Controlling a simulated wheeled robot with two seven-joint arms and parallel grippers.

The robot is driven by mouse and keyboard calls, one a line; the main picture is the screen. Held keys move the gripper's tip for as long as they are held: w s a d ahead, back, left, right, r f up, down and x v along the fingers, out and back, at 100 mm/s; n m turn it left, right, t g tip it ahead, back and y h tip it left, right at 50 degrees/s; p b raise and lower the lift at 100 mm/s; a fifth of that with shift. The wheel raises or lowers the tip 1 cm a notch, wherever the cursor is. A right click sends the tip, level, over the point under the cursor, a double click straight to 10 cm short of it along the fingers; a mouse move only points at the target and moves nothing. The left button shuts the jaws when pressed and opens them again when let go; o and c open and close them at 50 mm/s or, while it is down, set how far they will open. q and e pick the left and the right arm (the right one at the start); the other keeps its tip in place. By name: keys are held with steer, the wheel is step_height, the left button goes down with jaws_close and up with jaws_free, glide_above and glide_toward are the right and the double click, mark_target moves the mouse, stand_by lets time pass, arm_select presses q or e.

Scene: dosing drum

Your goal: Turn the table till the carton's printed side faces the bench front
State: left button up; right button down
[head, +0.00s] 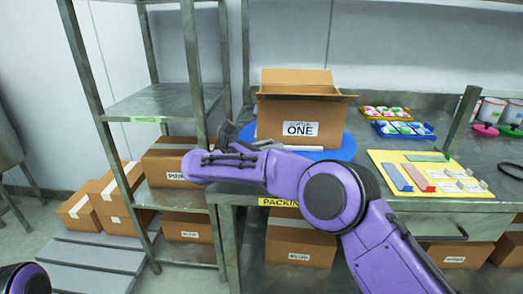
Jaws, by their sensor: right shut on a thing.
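The open carton (272,115) stands upright on the blue round table (343,150) on the bench. Its white label reading "ONE" (300,128) is on the side towards me and the bench front, and that side looks nearly square to the front edge. My right gripper (228,137) is at the left rim of the blue table, beside the carton's lower left corner. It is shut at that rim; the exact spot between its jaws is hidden. My right forearm covers the front of the table. My left gripper is out of view; only a bit of my left arm shows.
Right of the carton lie a yellow tray (378,112) and a blue tray (380,130) of small items, and a yellow board (400,160) with coloured strips. A steel rack (160,101) stands at left. Boxes sit below the bench.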

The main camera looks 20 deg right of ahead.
steer(key=shift+w+r, duration=0.1)
steer(key=shift+r, duration=0.05)
stand_by(0.3)
steer(key=c, duration=0.8)
jaws_free()
steer(key=shift+a, duration=0.1)
steer(key=shift+a, duration=0.4)
steer(key=v, duration=0.9)
steer(key=shift+a, duration=0.25)
